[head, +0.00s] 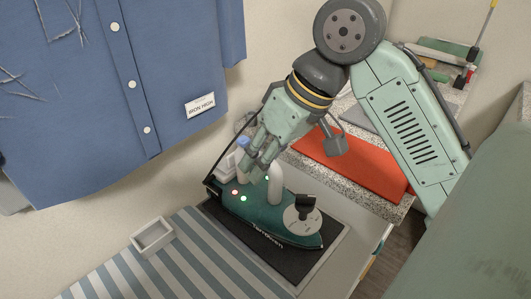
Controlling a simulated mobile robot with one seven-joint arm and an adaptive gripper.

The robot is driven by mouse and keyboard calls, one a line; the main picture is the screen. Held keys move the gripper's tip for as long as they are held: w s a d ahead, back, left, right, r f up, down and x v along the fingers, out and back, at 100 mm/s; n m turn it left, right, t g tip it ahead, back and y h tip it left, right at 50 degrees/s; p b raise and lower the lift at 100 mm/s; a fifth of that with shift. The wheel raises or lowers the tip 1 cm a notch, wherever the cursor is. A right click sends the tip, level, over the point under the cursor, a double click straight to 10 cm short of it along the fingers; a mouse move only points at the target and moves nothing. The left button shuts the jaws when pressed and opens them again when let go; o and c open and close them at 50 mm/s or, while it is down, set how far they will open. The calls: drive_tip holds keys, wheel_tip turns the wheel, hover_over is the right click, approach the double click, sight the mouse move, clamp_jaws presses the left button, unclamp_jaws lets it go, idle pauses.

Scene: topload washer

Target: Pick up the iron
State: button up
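The iron (262,219) is dark green with a pale handle (275,181), a grey round dial and small red and green lights. It sits flat on a dark mat (318,252), its tip pointing to the lower right. My gripper (259,168) reaches down over the iron at its handle. The fingers overlap the handle in this view and hide part of it. I cannot tell whether they touch it or how far apart they are.
A striped cloth (185,260) and a small white tray (152,236) lie left of the mat. A red-orange board (365,168) lies on the speckled counter behind. A blue shirt (130,70) hangs at the upper left. A blue-topped item (243,142) is close by my gripper.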

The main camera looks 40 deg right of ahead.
clamp_jaws()
idle(0.6)
